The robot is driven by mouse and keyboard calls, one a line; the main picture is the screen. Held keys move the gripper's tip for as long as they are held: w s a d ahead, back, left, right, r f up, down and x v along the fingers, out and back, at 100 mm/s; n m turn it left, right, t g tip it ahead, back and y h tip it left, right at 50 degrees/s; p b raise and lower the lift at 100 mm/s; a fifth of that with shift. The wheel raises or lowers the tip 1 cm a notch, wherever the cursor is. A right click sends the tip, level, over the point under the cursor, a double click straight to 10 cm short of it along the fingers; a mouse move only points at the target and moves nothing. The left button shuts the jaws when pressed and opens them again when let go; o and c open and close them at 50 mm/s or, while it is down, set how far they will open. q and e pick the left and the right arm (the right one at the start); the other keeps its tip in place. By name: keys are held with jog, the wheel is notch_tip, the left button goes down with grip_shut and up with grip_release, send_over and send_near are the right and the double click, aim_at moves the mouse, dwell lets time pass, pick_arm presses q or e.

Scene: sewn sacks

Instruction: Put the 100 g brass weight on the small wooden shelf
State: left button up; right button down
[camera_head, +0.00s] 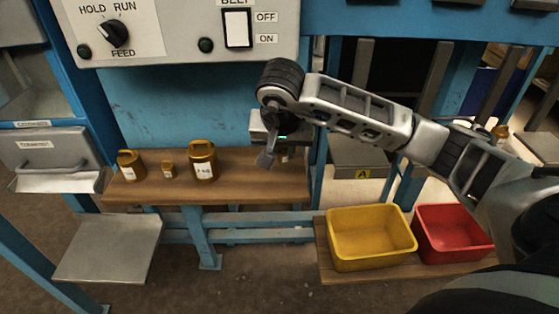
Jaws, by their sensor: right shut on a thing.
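A wooden shelf (240,182) runs along the blue frame at centre left. Three brass weights with white labels stand on it: a medium one (130,166), a small one (168,170) and a large one (202,161). Their labels are too small to read surely. My right gripper (268,158) is over the shelf's right end, pointing down, shut on a small brass-coloured thing (285,154) that is mostly hidden by the gripper. I cannot tell whether that thing touches the shelf. My left gripper is not in view.
A yellow bin (370,262) and a red bin (453,248) stand on a lower wooden board at right. A grey plate (108,250) juts out at lower left, below a grey drawer unit (50,160). A control panel (185,55) hangs above the shelf.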

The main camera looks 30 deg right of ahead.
aim_at(281, 176)
jog(key=shift+w+d+f, duration=0.15)
jog(key=shift+w+f, duration=0.4)
jog(key=shift+f, duration=0.1)
jog(key=shift+w+d+f+p, duration=0.1)
jog(key=shift+f+p, duration=0.1)
jog(key=shift+f, duration=0.7)
jog(key=shift+w+f+p, duration=0.1)
jog(key=shift+f+p, duration=0.05)
jog(key=shift+f, duration=0.75)
jog(key=shift+f, duration=0.2)
jog(key=c, duration=1.3)
grip_release()
jog(key=shift+o, duration=0.2)
jog(key=shift+r, duration=0.15)
